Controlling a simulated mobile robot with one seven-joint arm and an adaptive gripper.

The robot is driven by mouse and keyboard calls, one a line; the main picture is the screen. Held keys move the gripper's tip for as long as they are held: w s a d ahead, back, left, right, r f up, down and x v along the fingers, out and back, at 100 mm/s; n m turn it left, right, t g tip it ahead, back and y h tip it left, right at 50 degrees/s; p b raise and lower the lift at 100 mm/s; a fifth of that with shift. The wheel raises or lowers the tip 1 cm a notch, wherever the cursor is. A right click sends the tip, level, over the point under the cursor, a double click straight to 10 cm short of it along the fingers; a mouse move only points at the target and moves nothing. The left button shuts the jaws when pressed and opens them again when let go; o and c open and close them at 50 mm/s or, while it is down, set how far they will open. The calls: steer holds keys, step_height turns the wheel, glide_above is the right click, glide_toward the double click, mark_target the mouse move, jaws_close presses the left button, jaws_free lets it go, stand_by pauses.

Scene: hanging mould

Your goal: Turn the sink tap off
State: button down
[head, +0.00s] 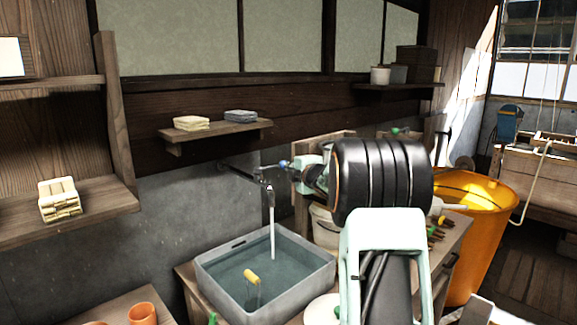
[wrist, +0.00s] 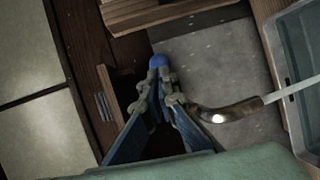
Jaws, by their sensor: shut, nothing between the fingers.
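The dark metal tap (head: 264,178) sticks out from the wall above the grey sink basin (head: 213,267). A white stream of water (head: 272,228) runs from its spout into the basin, which holds water. In the wrist view the curved spout (wrist: 226,111) and the stream (wrist: 293,89) lie right of my fingers. My gripper (head: 290,164) is just right of the tap, pointing left. Its fingers (wrist: 159,74) are shut and empty. A round blue knob (wrist: 157,61) shows right at the fingertips; I cannot tell whether they touch it. My fingers hide part of the tap.
A yellow-handled tool (head: 251,276) is in the basin. A small shelf (head: 215,134) with folded cloths is on the wall above. An orange bin (head: 478,215) stands right of the counter. A wooden shelf (head: 75,210) is at the left.

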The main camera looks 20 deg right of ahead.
mark_target(272, 167)
steer(key=shift+x, duration=1.15)
steer(key=shift+w+p, duration=0.15)
steer(key=shift+p, duration=0.15)
steer(key=shift+w+d+p, duration=0.25)
steer(key=shift+w+p, duration=0.25)
steer(key=shift+w, duration=0.5)
